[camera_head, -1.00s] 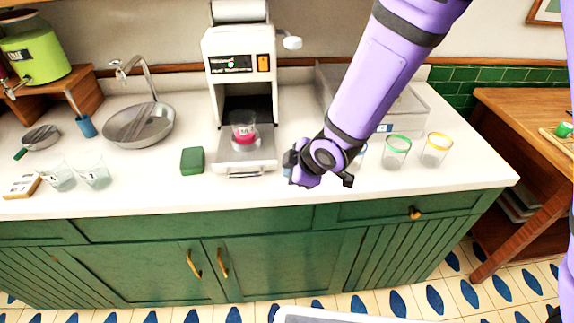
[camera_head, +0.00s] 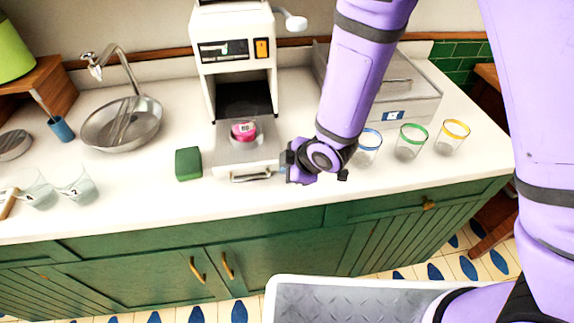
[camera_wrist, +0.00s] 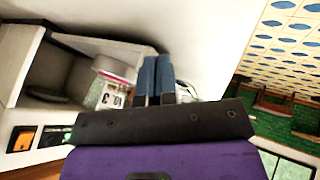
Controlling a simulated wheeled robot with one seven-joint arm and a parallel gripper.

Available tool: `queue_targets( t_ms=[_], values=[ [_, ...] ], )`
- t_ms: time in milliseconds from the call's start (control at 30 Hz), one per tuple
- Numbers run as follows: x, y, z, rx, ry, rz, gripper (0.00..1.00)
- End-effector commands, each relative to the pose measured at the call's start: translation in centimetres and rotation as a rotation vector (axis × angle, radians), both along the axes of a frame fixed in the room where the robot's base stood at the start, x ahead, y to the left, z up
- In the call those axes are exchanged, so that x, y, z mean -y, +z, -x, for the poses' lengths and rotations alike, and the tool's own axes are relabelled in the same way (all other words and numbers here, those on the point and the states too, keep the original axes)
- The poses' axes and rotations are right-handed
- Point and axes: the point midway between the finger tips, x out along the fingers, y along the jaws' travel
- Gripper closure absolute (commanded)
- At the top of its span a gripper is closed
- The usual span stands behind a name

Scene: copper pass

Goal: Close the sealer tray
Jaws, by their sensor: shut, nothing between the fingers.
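The white sealer (camera_head: 236,60) stands on the counter with its grey tray (camera_head: 232,157) sticking out of the front. The tray has a handle (camera_head: 250,175) on its front edge. A clear cup with pink contents (camera_head: 244,131) sits in the tray; it also shows in the wrist view (camera_wrist: 112,75). My gripper (camera_head: 285,167) is shut and empty, close to the right of the tray's front end. In the wrist view my shut fingers (camera_wrist: 155,75) are beside the cup and tray. Whether they touch the tray, I cannot tell.
A green block (camera_head: 188,164) lies left of the tray. Glasses with blue (camera_head: 367,148), green (camera_head: 411,142) and yellow (camera_head: 452,137) rims stand to the right, before a grey box (camera_head: 405,105). A sink (camera_head: 122,125) is at the left. The counter's front strip is clear.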

Motion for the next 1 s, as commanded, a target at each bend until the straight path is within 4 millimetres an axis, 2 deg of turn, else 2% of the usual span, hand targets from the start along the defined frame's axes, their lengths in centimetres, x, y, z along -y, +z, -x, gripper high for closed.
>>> queue_targets(
  t_ms=[267,467,667,1000],
  values=[
    [0.0,0.0,-0.1,0.0,0.0,0.0,1.0],
    [-0.3,0.0,-1.4,0.001,-0.002,-0.001,1.0],
    [-1.1,0.0,-5.0,0.002,-0.004,-0.002,1.0],
    [-3.0,0.0,-13.3,0.002,-0.005,-0.002,1.0]
  ],
)
